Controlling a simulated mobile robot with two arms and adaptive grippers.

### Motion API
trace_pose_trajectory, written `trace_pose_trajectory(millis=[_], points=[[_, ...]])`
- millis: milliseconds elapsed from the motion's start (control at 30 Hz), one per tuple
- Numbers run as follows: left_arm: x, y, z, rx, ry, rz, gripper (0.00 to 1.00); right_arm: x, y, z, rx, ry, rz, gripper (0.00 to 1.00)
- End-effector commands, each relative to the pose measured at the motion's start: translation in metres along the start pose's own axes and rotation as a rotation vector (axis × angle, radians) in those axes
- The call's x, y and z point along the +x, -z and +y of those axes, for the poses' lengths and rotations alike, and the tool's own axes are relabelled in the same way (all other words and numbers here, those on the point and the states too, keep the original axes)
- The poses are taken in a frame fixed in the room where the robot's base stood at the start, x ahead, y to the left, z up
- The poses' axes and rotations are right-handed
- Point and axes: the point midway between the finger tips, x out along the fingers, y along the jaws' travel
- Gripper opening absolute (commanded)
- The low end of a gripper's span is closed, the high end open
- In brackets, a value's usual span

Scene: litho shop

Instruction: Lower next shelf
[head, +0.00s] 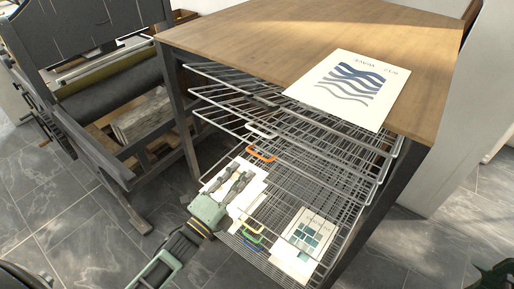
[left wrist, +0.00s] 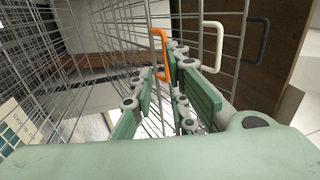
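The drying rack has several wire shelves (head: 290,122) under a wooden top. The upper shelves are tilted and stacked closely; lower ones lie beneath. A white handle (head: 262,130) and an orange handle (head: 262,154) stick out at the front. My left gripper (head: 242,170) is in front of the rack, just below the orange handle. In the left wrist view its fingers (left wrist: 165,85) are apart, with the orange handle (left wrist: 159,42) close by their tips. I cannot tell if they touch it. A green part at the lower right corner seems to be my right gripper (head: 494,276), cut off.
A print with blue waves (head: 352,85) lies on the wooden top (head: 250,35). Prints lie low in the rack, one with green squares (head: 303,240). Yellow (head: 253,226), green and blue handles sit lower. A press (head: 110,85) stands at left.

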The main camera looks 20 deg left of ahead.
Motion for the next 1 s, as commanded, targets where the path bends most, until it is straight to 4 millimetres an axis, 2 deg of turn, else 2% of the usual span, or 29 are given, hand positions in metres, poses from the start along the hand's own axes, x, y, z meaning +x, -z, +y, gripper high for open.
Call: trace_pose_trajectory(millis=[33,100,533,700,933,1000], points=[[0.003,0.001,-0.008,0.015,0.013,0.006,0.15,-0.002,0.0,-0.003,0.001,0.003,0.0,0.0],[0.008,0.002,-0.011,0.022,0.021,0.008,0.15,-0.004,0.001,-0.005,0.002,0.005,0.0,0.0],[0.071,0.002,-0.012,0.019,0.019,0.007,0.15,-0.023,0.002,-0.002,-0.001,0.003,-0.002,0.0],[0.08,0.002,-0.01,0.019,0.018,0.007,0.15,-0.024,0.001,0.002,-0.002,-0.001,-0.002,0.0],[0.08,0.002,-0.01,0.018,0.017,0.007,0.15,-0.024,0.001,0.003,-0.003,-0.003,-0.003,0.0],[0.08,0.002,-0.009,0.018,0.017,0.007,0.09,-0.024,0.001,0.003,-0.003,-0.003,-0.002,0.0]])
